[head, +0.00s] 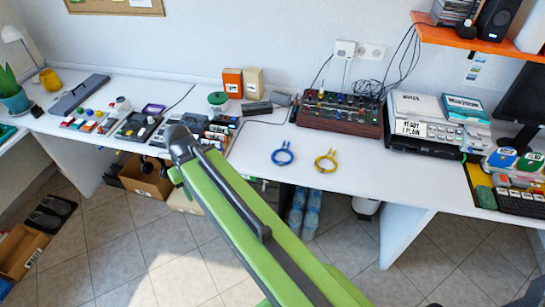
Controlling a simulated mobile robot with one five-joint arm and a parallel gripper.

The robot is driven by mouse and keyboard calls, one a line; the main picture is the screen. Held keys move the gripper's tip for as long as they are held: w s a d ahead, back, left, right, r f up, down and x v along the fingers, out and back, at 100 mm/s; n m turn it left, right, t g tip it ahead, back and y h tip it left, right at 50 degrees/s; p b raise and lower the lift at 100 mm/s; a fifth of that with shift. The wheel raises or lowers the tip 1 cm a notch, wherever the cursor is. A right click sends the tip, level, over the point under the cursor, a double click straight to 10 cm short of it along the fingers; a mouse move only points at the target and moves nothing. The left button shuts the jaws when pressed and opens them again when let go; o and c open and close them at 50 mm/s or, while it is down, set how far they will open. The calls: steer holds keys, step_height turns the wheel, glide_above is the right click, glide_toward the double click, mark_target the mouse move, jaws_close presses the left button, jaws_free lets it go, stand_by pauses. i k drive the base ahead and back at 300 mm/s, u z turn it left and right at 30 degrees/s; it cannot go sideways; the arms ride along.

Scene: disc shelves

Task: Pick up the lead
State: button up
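Two coiled leads lie apart on the white desk (262,190), near its front edge. The blue lead (283,154) is on the left and the yellow lead (326,162) is to its right. The task does not say which one is meant. My green arm reaches in from the bottom right, and its end with my gripper (178,150) is to the left of both leads, apart from them. The arm blocks the view of the fingers, so I cannot tell whether they are open or shut.
A modular synth (340,113) with knobs and cables stands behind the leads. A printer (420,128) is to the right. Small coloured boxes (220,130) stand behind my arm's end. The desk around the leads is clear. Cardboard boxes (148,177) sit under the desk.

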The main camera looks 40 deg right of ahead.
mark_target(280, 162)
steer(key=i, duration=1)
steer(key=u, duration=0.1)
